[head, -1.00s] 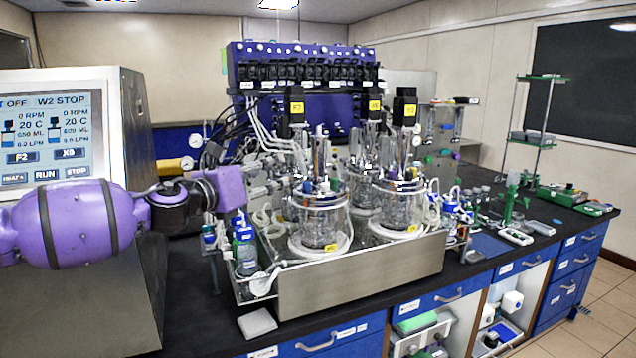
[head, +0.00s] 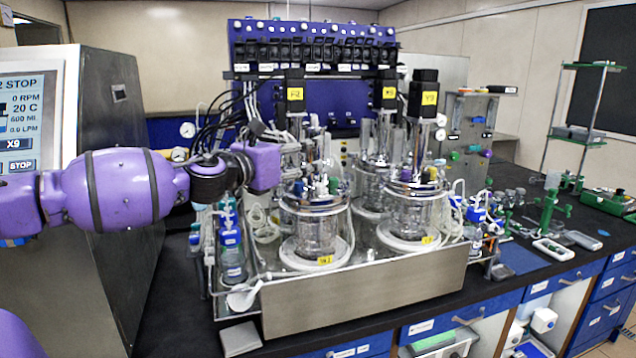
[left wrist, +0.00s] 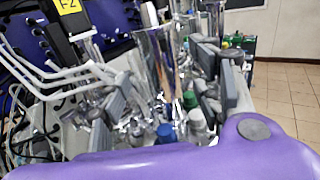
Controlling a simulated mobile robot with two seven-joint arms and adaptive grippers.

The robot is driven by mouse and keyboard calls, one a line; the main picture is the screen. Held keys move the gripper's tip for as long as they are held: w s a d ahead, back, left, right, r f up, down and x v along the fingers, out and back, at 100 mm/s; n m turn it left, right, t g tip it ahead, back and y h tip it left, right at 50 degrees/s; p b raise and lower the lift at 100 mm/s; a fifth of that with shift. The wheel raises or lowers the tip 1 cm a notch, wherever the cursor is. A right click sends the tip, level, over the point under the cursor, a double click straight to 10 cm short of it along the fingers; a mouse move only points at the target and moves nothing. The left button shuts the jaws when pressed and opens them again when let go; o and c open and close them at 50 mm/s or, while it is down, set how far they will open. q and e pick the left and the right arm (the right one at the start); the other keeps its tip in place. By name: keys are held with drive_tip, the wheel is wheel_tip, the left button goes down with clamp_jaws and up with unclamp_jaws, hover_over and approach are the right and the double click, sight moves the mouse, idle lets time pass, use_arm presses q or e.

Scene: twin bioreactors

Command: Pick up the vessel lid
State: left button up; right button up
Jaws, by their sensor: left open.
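The vessel lid is the shiny steel top plate (head: 314,203) on the front left glass vessel (head: 315,236), crowded with ports and coloured caps. A similar lidded vessel (head: 412,212) stands to its right, and another is behind. My left gripper (head: 292,158) is at the upper left of the front left vessel, its grey fingers hard to separate from the fittings. In the left wrist view the gripper (left wrist: 168,92) is open, with grey fingers either side of a steel tube and blue, green and white caps (left wrist: 165,133). Contact cannot be told. My right gripper is out of view.
The vessels stand in a steel tray (head: 365,295) on a black bench. A control cabinet with a screen (head: 30,120) is at left. Blue-capped bottles (head: 232,255) stand left of the vessels. Black motors (head: 295,90), tubes and cables crowd the space above.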

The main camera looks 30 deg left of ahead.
sight(308, 151)
use_arm(q)
drive_tip(key=shift+w, duration=0.4)
drive_tip(key=shift+w+d+f+b, duration=0.15)
drive_tip(key=shift+w+b, duration=0.35)
drive_tip(key=shift+w, duration=0.1)
drive_tip(key=shift+w+d+f+b, duration=0.1)
drive_tip(key=shift+w+f+b, duration=0.05)
drive_tip(key=shift+w+b, duration=0.4)
drive_tip(key=shift+w+r+b, duration=0.1)
drive_tip(key=shift+w+b, duration=0.3)
drive_tip(key=shift+w, duration=0.25)
drive_tip(key=shift+w+d+r, duration=0.1)
drive_tip(key=shift+w, duration=0.15)
drive_tip(key=shift+w+r+b, duration=0.2)
drive_tip(key=shift+w+b, duration=0.1)
drive_tip(key=shift+b, duration=0.15)
drive_tip(key=shift+c, duration=0.4)
drive_tip(key=c, duration=1.4)
clamp_jaws()
